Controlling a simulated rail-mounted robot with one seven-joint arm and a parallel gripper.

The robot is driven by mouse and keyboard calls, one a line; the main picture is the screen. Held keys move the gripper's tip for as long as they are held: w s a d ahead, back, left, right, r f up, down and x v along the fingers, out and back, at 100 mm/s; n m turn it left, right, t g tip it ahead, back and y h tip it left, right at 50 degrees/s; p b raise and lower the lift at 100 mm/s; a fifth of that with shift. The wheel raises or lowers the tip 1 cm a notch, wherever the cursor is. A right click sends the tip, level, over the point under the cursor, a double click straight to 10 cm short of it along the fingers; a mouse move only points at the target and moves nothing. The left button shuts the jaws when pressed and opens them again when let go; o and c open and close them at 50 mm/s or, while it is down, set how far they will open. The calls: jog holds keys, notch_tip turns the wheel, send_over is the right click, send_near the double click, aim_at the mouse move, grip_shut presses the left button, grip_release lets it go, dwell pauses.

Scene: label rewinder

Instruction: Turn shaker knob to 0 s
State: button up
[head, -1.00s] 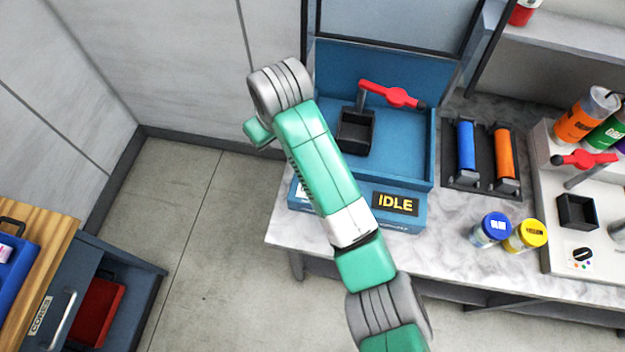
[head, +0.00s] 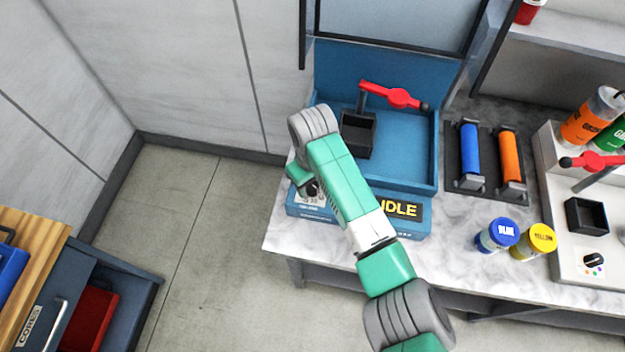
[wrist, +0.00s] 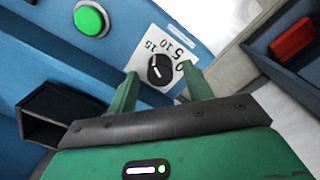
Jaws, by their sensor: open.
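The shaker knob (wrist: 160,69) is a small black dial with a white pointer line, on a white label with numbers on the blue machine's panel. In the head view the knob (head: 313,190) shows at the left of the panel, beside my arm. The "IDLE" display (head: 404,210) is partly covered by my arm. My gripper (wrist: 160,78) is open and empty, its green fingers on either side of the knob in the wrist view. I cannot tell whether they touch it. The exact number the pointer faces is too small to tell.
A green button (wrist: 91,18) and a black cup (wrist: 48,112) are near the knob. The red-handled lever (head: 392,96) stands behind in the blue tray. Blue (head: 497,235) and yellow (head: 531,239) jars stand on the marble bench to the right. An open drawer (head: 120,290) is at lower left.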

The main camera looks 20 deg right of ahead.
jog(key=shift+c, duration=0.2)
jog(key=c, duration=0.9)
jog(key=shift+r, duration=0.1)
